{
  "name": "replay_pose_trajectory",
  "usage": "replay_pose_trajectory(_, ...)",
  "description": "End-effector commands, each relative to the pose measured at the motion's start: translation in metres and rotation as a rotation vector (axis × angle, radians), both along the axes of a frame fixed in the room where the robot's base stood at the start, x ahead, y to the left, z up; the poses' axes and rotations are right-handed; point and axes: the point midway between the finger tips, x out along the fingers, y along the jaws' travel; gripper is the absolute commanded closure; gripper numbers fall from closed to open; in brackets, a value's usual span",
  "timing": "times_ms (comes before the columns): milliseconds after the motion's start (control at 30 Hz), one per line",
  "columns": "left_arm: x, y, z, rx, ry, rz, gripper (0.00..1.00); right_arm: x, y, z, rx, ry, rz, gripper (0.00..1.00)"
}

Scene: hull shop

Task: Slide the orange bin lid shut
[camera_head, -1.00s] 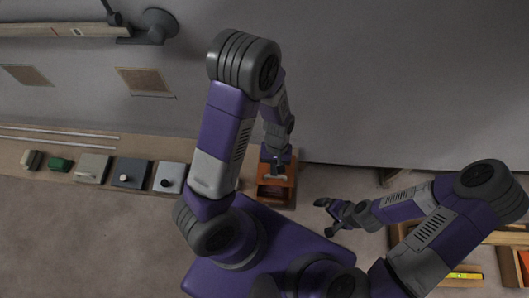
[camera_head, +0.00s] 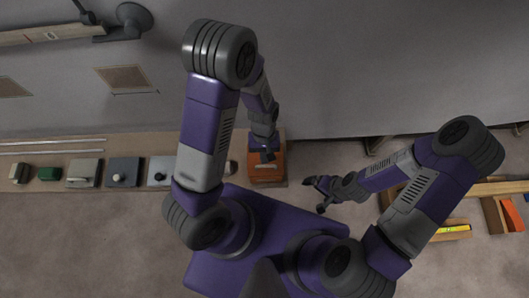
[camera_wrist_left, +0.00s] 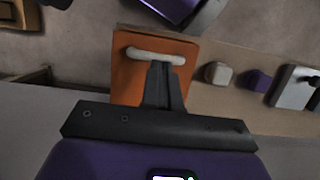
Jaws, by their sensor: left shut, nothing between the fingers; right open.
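The orange bin (camera_head: 267,177) stands at the right end of the bench, and its top shows as an unbroken orange lid, with no dark opening visible. In the left wrist view the orange lid (camera_wrist_left: 188,45) carries a pale bar handle (camera_wrist_left: 150,55). My left gripper (camera_head: 268,157) is over the lid; its fingertips (camera_wrist_left: 162,66) are shut and empty, right at the handle. I cannot tell whether they touch it. My right gripper (camera_head: 314,195) is open and empty, right of the bin and apart from it.
Left of the bin along the bench stand a grey box with a dark knob (camera_head: 160,171), a dark box with a pale knob (camera_head: 122,172) and a green block (camera_head: 49,173). Wooden trays with a yellow level (camera_head: 454,229) lie at the right.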

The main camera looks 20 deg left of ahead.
Motion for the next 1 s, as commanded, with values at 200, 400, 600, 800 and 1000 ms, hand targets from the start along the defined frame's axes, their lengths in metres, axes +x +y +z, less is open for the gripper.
replay_pose_trajectory(200, 0.006, 0.003, 0.035, -0.001, -0.001, 0.0, 1.0, 0.0, 0.0, 0.032, 0.0, 0.0, 0.0, 0.0)
replay_pose_trajectory(400, 0.012, 0.007, 0.063, -0.001, -0.001, -0.001, 1.0, 0.0, 0.0, 0.057, 0.0, 0.0, 0.0, 0.0)
replay_pose_trajectory(600, 0.015, 0.009, 0.08, -0.002, 0.0, -0.001, 1.0, 0.0, 0.0, 0.072, 0.0, 0.0, 0.0, 0.0)
replay_pose_trajectory(800, 0.016, 0.01, 0.082, -0.002, 0.0, -0.001, 1.0, 0.0, 0.0, 0.073, 0.0, 0.0, 0.0, 0.0)
replay_pose_trajectory(1000, 0.016, 0.009, 0.081, -0.002, 0.0, -0.001, 1.0, 0.0, 0.0, 0.073, 0.0, -0.001, 0.0, 0.0)
